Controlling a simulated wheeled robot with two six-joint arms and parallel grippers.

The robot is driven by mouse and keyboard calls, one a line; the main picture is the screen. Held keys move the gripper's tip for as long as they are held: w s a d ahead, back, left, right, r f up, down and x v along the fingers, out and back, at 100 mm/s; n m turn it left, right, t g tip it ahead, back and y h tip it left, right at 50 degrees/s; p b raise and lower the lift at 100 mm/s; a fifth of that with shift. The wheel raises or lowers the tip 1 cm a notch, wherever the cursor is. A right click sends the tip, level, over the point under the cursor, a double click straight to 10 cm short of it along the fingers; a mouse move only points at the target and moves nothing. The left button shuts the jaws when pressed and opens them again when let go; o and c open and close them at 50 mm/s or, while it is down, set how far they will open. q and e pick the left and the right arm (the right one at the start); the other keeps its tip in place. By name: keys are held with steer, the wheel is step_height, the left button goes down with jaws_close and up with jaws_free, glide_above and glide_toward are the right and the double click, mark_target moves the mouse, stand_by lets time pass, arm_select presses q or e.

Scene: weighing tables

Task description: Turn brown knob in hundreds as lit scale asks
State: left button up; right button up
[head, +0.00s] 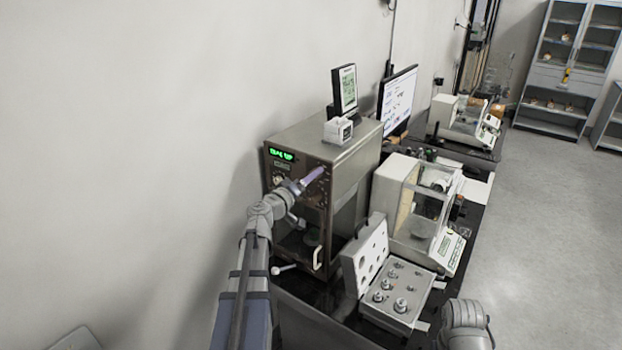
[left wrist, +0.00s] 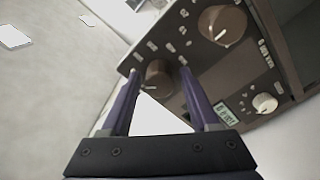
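The lit scale (head: 345,160) is a brown-grey cabinet with a green glowing display (head: 281,154) at the upper left of its front; its text is too small to read surely. My left gripper (head: 318,174) is at the scale's upper front panel. In the left wrist view, its two purple fingers (left wrist: 160,72) are apart, with a brown knob (left wrist: 157,77) between the tips. Whether they touch it, I cannot tell. A larger brown knob (left wrist: 222,25) is up and right on the panel. A white knob (left wrist: 265,103) sits beside a small display (left wrist: 228,113). My right gripper is out of view.
A box of weights (head: 395,298) with its lid up stands right of the scale's front. A white balance (head: 415,205) is behind it. A small clock-like display (head: 345,90) stands on the scale, and a monitor (head: 398,98) is behind. Wall closes the left.

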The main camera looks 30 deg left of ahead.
arm_select(q)
steer(key=shift+o, duration=0.6)
steer(key=shift+s, duration=0.1)
steer(key=s, duration=0.7)
steer(key=shift+s+a, duration=0.3)
steer(key=s+d+f+m+g+h+b, duration=0.1)
steer(key=d+f+m+g+h, duration=0.15)
steer(key=d+f, duration=0.45)
steer(key=d+f+m+g+h+b, duration=0.1)
steer(key=d+f+m+g+h, duration=0.2)
steer(key=d, duration=0.9)
steer(key=s+d+f+m+g+h+b, duration=0.1)
steer(key=d+f+m+g+b, duration=0.2)
steer(key=d+f, duration=0.45)
steer(key=s+d+f+m+g+y+b, duration=0.1)
steer(key=s+d+f+g+y, duration=0.3)
steer(key=s, duration=0.4)
steer(key=s+d+f+m+g+y+b, duration=0.1)
steer(key=s+d+f+m+g+y, duration=0.2)
steer(key=s+d+f+g+y, duration=0.2)
steer(key=s+d+f+g, duration=0.1)
steer(key=s+d+f, duration=0.1)
steer(key=s+f, duration=0.1)
steer(key=shift+s, duration=0.65)
